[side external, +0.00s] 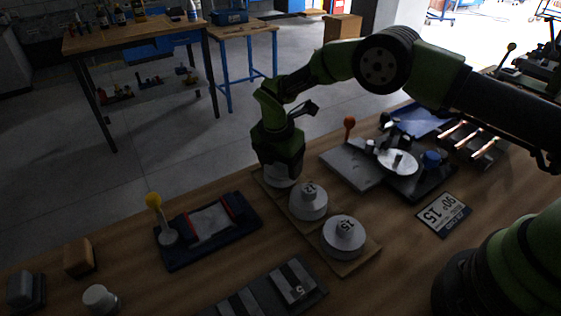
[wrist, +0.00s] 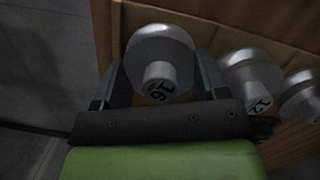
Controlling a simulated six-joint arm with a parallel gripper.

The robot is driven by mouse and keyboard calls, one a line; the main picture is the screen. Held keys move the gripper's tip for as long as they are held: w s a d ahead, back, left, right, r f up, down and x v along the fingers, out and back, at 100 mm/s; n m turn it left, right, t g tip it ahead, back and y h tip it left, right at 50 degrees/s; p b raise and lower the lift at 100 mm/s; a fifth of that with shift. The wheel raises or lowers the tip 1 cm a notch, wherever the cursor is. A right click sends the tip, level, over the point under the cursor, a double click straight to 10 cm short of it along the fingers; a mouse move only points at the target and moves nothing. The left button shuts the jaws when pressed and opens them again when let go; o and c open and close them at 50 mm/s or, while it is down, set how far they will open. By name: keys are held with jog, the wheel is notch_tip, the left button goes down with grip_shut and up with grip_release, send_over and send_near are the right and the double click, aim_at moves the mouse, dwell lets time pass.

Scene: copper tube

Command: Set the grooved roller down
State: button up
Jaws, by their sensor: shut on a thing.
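My gripper (side external: 281,160) points down at the far end of the wooden roller board (side external: 352,262). It is shut on a pale grey grooved roller (side external: 281,178), which shows just below the jaws. In the wrist view this roller (wrist: 160,48) sits between the two fingers, its hub with a dark number that looks like 16 facing the camera. The roller is at or just above the board; I cannot tell whether it touches. The jaws hide part of it in the side view.
Two more rollers stand in line on the board: one marked 12 (side external: 308,201) and one marked 15 (side external: 343,237). A bender with a round die (side external: 397,162) is to the right. A dark fixture with an orange-red-edged plate (side external: 208,228) is at left. A card (side external: 443,214) reads 90° 15.

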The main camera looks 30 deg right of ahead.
jog(key=o, duration=1.1)
jog(key=shift+f, duration=0.15)
jog(key=shift+c, duration=0.2)
